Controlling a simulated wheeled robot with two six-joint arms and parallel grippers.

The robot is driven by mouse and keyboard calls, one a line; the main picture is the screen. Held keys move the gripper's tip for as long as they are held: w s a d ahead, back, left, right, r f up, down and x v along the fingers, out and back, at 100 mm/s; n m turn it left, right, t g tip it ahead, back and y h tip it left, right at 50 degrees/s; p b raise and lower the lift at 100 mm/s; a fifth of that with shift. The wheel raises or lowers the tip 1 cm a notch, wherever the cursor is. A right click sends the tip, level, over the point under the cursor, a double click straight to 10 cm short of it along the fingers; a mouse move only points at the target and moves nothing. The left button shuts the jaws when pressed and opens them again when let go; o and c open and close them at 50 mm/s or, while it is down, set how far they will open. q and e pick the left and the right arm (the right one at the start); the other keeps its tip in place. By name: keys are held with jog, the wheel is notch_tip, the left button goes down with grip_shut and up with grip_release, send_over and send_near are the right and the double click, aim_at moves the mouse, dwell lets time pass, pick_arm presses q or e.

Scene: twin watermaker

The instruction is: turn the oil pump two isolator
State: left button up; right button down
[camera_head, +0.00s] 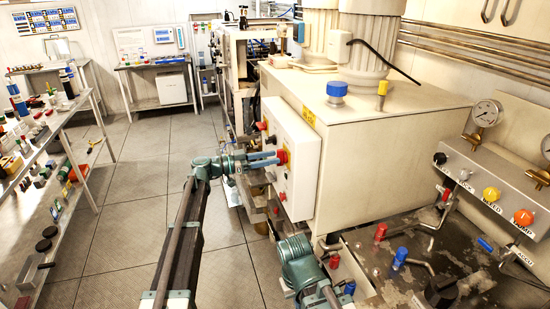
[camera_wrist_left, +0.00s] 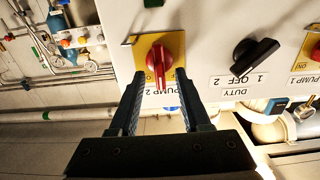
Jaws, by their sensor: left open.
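The oil pump two isolator is a red rotary handle (camera_wrist_left: 159,62) on a yellow plate (camera_wrist_left: 176,44), with a "PUMP 2" label partly hidden behind my fingers. In the head view its red handle (camera_head: 283,156) shows on the front of a white panel box (camera_head: 296,181). My left gripper (camera_wrist_left: 160,76) is open, with one fingertip on each side of the handle's lower end. Contact cannot be told. In the head view my left gripper (camera_head: 276,158) points right at the panel.
A black duty selector (camera_wrist_left: 254,57) sits beside the isolator, with another red and yellow switch marked "PUMP 1" (camera_wrist_left: 314,52) beyond it. Shelves of small parts (camera_head: 45,150) stand at the left. The floor (camera_head: 125,215) between is clear.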

pick_arm(q)
jog(key=shift+x, duration=1)
grip_shut()
